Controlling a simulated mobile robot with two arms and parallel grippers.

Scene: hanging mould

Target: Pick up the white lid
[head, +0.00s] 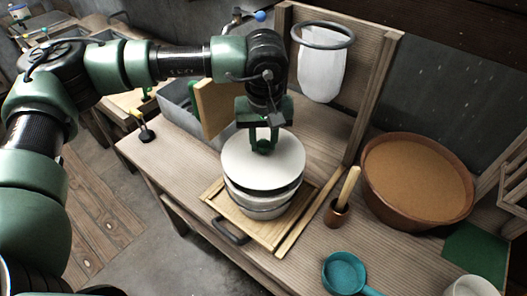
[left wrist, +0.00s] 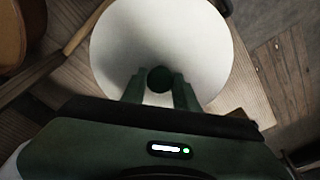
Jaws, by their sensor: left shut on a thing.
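The white lid (head: 248,162) is a round disc above a grey metal pot (head: 264,207) in the head view. It looks tilted, and a dark gap shows between it and the white rim below at the right. My left gripper (head: 263,146) is over the lid, shut on its dark green knob. In the left wrist view the lid (left wrist: 128,45) fills the middle, and the gripper's fingers (left wrist: 160,88) stand on both sides of the round knob (left wrist: 160,78). My right gripper is not in view.
The pot stands on a wooden tray (head: 288,243) with a dark handle. A brown bowl (head: 418,180), a cup with a wooden handle (head: 338,214) and a teal scoop (head: 345,273) are to the right. A white bag (head: 322,75) hangs from a ring behind.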

